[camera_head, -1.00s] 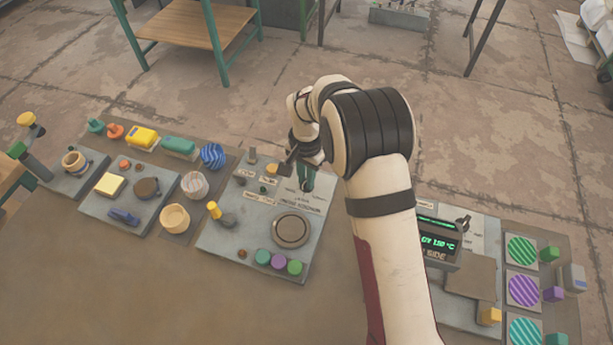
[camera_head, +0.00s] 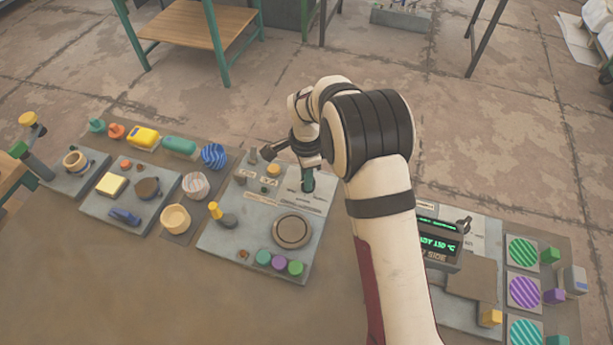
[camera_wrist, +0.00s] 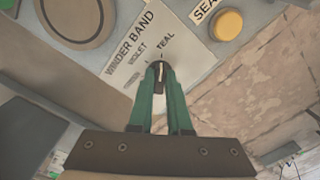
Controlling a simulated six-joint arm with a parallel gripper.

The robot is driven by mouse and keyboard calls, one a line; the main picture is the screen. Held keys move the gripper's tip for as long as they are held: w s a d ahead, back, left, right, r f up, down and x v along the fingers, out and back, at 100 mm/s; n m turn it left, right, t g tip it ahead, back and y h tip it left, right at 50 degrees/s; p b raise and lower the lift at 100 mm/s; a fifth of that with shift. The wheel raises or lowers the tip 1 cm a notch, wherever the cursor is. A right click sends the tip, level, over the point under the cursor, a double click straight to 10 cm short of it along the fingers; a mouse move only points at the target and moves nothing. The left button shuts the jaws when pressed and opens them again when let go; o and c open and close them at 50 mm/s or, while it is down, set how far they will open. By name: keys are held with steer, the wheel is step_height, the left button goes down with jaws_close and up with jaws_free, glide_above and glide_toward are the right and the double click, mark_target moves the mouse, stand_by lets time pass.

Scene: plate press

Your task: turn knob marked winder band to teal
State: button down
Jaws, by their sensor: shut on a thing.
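The winder band knob (camera_wrist: 159,66) is a small dark knob with a pale pointer line. In the wrist view the pointer line runs almost straight up, towards the TEAL mark. My gripper (camera_wrist: 158,74) has green fingers, shut on the knob from both sides, hiding its lower part. In the head view my gripper (camera_head: 308,187) stands at the upper right of the middle grey panel (camera_head: 262,235), and the knob is hidden there.
A yellow button (camera_wrist: 229,24) sits beside the knob's label. A large round disc (camera_head: 292,231) and several coloured caps are nearer on the same panel. A yellow-topped lever (camera_head: 214,210) stands at its left. A display box (camera_head: 438,240) is right of my arm.

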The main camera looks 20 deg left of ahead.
steer(key=shift+r, duration=0.1)
stand_by(0.4)
steer(key=c, duration=0.9)
jaws_free()
steer(key=shift+o, duration=0.2)
step_height(320, 180, up, 16)
steer(key=s+d+r+n+y, duration=0.1)
steer(key=s+d+r+n, duration=0.35)
steer(key=s+d, duration=1.1)
steer(key=s+d+f, duration=0.1)
steer(key=s+d, duration=0.1)
steer(key=s, duration=0.4)
steer(key=s+d+f, duration=0.1)
steer(key=s+d, duration=0.2)
steer(key=s, duration=0.2)
steer(key=shift+s+d+f+n+y, duration=0.25)
steer(key=shift+s+d+n+y, duration=0.1)
steer(key=shift+n+y, duration=0.1)
